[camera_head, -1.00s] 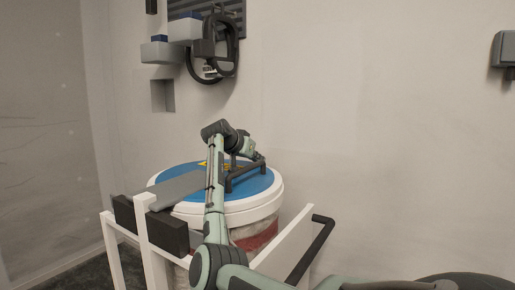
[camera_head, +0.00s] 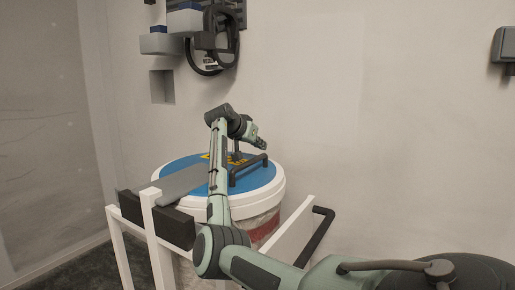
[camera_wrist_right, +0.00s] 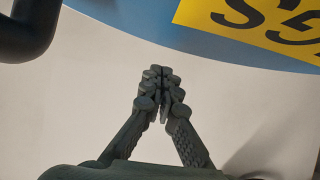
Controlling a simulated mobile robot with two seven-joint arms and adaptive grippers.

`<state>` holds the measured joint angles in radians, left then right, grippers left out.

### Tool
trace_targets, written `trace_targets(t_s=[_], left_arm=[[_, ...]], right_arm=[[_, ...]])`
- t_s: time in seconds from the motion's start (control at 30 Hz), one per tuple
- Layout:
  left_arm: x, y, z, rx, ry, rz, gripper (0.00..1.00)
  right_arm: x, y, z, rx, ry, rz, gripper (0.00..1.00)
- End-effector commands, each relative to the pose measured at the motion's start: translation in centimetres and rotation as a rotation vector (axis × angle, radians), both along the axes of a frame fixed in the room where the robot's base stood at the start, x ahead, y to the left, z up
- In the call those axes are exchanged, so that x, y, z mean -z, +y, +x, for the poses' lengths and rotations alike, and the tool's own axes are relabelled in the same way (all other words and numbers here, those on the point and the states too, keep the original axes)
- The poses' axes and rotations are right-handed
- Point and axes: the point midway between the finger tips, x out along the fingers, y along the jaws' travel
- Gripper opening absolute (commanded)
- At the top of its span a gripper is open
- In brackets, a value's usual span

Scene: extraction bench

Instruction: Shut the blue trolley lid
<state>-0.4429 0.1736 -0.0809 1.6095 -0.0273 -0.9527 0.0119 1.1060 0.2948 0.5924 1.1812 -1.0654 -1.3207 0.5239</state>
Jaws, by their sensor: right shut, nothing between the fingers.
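The blue trolley lid (camera_head: 258,178) lies flat on top of a round white drum, with a white rim around it. It carries a dark bar handle (camera_head: 249,170) and a yellow label with dark marks, which also shows in the wrist view (camera_wrist_right: 245,20). A grey flat arm (camera_head: 185,182) runs from the lid to dark blocks at the left. My right gripper (camera_head: 237,156) is above the lid by the label and handle. In the wrist view its fingers (camera_wrist_right: 162,78) are shut and empty, seen against a pale surface. My left gripper is not in view.
A white trolley frame (camera_head: 150,225) stands around the drum, with a dark push handle (camera_head: 318,232) at its right. A dark hose loop (camera_head: 222,45) and boxes hang on the wall behind.

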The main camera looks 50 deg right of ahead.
Motion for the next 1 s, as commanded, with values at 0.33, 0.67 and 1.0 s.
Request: trace_targets(t_s=[0.33,0.67,1.0], left_arm=[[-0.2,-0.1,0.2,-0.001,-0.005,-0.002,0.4],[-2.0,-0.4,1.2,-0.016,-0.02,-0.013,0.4],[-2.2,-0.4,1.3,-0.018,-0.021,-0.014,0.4]], right_arm=[[-4.9,3.0,-0.5,-0.004,-0.008,-0.006,0.0],[-8.3,6.2,-0.9,-0.002,-0.007,-0.007,0.0],[-8.6,6.5,-0.9,-0.001,-0.005,-0.007,0.0]])
